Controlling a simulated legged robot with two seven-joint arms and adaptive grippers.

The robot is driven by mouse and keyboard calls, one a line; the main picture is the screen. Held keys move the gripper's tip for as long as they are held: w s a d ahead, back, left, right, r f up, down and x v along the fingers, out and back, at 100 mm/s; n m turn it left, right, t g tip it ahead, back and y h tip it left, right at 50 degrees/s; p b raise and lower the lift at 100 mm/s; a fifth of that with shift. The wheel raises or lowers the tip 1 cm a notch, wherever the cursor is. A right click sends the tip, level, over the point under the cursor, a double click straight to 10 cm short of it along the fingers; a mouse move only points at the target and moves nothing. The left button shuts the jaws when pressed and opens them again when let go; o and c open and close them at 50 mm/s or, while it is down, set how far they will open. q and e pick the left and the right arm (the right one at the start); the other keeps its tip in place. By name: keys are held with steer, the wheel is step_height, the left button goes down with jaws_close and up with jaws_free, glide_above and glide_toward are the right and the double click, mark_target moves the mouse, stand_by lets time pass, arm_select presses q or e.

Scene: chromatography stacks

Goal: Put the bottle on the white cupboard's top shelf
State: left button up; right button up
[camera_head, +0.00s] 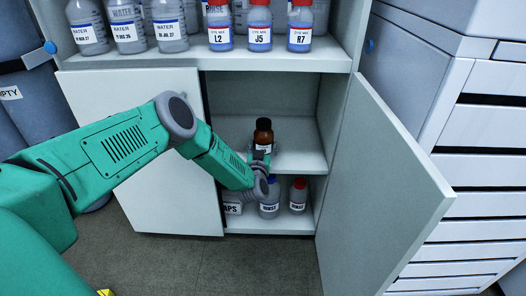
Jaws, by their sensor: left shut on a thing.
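A brown bottle (263,136) with a black cap and a white label is upright inside the white cupboard (339,110), at the level of its upper inner shelf (299,158). My left arm reaches in from the left, and my left gripper (262,155) is shut on the bottle's lower part. The bottle's base is hidden by the gripper, so I cannot tell whether it touches the shelf. My right gripper is not in view.
The cupboard's right door (383,185) stands open; its left panel (146,150) is beside my arm. Capped rinse bottles (298,197) stand on the bottom shelf. Water bottles (128,30) and dye bottles (260,30) line the ledge above. The upper inner shelf is clear right of the bottle.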

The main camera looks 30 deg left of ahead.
arm_select(q)
steer(key=shift+d, duration=0.4)
steer(key=o, duration=1.5)
steer(key=shift+o, duration=0.2)
steer(key=shift+a, duration=0.15)
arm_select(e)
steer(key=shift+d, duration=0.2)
arm_select(q)
steer(key=shift+f, duration=0.1)
steer(key=shift+s, duration=0.1)
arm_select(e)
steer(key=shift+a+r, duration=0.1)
